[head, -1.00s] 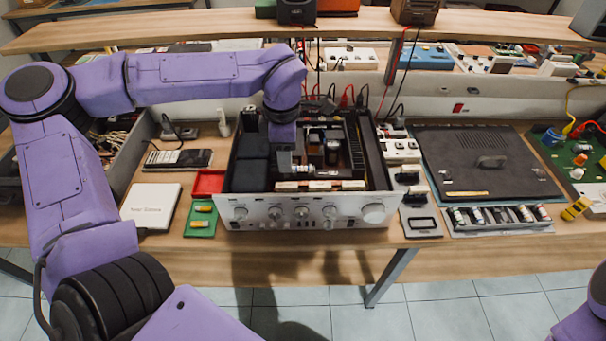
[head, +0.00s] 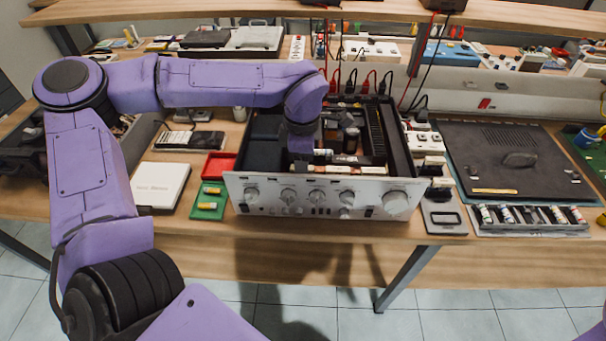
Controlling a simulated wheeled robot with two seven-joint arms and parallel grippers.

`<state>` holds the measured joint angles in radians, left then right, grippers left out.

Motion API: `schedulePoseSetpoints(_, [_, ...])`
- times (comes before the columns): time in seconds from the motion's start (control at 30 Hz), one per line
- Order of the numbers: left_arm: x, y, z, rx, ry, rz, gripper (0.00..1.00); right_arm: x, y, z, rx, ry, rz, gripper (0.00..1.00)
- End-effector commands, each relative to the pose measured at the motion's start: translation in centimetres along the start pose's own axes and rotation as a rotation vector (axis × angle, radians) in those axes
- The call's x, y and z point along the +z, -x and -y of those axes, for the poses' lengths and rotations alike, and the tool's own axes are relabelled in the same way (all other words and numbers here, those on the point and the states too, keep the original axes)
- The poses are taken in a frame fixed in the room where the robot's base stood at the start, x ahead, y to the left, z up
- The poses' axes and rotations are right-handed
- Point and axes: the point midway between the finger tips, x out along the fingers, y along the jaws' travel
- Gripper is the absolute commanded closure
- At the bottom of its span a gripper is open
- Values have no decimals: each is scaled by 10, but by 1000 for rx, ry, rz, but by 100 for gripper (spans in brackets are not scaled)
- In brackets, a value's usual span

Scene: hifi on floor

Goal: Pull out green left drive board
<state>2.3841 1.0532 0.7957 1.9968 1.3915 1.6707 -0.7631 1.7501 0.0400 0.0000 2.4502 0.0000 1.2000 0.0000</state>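The hifi (head: 318,198) stands on the workbench with its cover off and its silver front panel facing me. My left arm reaches over it, and my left gripper (head: 302,150) points down into the open case, left of the tall dark capacitors (head: 350,140). The fingertips are hidden by the wrist and the parts inside, so I cannot tell whether they are open or hold anything. I cannot make out the green left drive board; the area under my wrist is covered. My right gripper is out of view.
The detached dark cover (head: 515,165) lies right of the hifi, with a parts tray (head: 530,218) in front. A red tray (head: 218,165), a green tray (head: 208,200) and a white box (head: 160,187) are on the left. Test leads hang behind the case.

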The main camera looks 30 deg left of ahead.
Motion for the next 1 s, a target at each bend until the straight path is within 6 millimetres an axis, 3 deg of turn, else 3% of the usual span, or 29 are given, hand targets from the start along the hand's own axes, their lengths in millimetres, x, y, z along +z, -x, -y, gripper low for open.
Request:
schedulePoseSetpoints(0.03, [0,0,0,0,0,0,67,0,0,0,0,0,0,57])
schedulePoseSetpoints(0.13, [0,0,0,0,1,0,100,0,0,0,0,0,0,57])
schedulePoseSetpoints(0.2, [0,0,0,0,1,0,100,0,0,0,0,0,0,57])
schedulePoseSetpoints(0.23, [0,0,0,0,1,0,85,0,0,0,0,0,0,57])
schedulePoseSetpoints(0.3, [-1,0,0,0,2,0,100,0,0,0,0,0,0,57])
schedulePoseSetpoints(0.8, [0,2,0,0,2,0,100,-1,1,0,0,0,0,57])
schedulePoseSetpoints(1.0, [0,13,0,0,1,0,100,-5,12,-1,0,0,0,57])
